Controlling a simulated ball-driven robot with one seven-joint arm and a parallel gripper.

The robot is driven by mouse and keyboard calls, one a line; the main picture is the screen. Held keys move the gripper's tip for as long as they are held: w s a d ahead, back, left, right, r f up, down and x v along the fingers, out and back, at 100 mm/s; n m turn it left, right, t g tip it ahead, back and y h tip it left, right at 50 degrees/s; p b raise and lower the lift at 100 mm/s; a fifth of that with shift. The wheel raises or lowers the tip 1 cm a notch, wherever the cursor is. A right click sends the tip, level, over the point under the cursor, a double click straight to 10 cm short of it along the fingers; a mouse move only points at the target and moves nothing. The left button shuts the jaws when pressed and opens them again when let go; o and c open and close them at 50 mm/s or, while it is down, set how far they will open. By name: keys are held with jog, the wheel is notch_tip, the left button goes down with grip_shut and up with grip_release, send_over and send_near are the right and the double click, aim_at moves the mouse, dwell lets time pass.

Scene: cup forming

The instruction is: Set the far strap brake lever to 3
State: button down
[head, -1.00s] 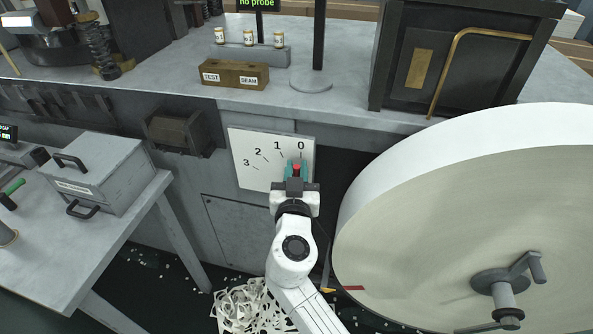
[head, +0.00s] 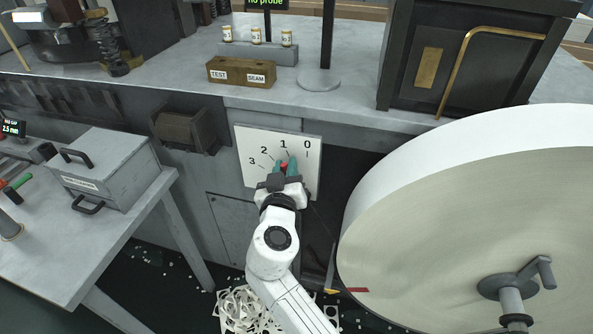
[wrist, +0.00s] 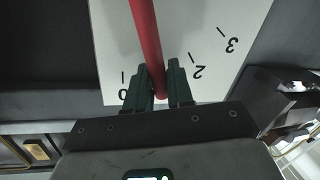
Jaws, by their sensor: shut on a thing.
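The white dial plate (head: 247,160), marked 0 to 3 from right to left, is on the front of the grey bench. The brake lever shows as a small red tip (head: 284,163) in the head view and as a long red bar (wrist: 145,35) in the wrist view. My gripper (head: 285,168) is shut on the lever, with its teal fingers (wrist: 162,80) on either side of the bar. The lever lies near the 1. In the wrist view the 0 and 2 show on either side of it and the 1 is hidden.
A large pale drum (head: 450,190) with a crank stands close on the right. A side table (head: 50,250) with a grey lidded box (head: 105,170) stands at the left. Paper scraps (head: 245,308) lie on the floor below.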

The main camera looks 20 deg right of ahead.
jog(key=w+a+f+n, duration=0.1)
jog(key=w+a+f+n+b, duration=0.1)
jog(key=n, duration=0.1)
jog(key=a+f+n+g, duration=0.1)
jog(key=a, duration=0.1)
jog(key=shift+w+f+n+b, duration=0.1)
jog(key=shift+w+n+b, duration=0.3)
jog(key=shift+w+a+f+n+g+h+b, duration=0.2)
jog(key=shift+w+a+f+n+b, duration=0.15)
jog(key=shift+f+n, duration=0.3)
jog(key=shift+w+a+f+n+g+h+b, duration=0.1)
jog(key=shift+w+a+f+n+g+h, duration=0.1)
jog(key=shift+a+f+n, duration=0.35)
jog(key=shift+d, duration=0.1)
jog(key=c, duration=1.2)
grip_release()
jog(key=shift+f, duration=0.1)
jog(key=p+v, duration=0.1)
jog(key=v, duration=0.9)
jog(key=shift+s+a, duration=0.25)
jog(key=shift+s, duration=0.1)
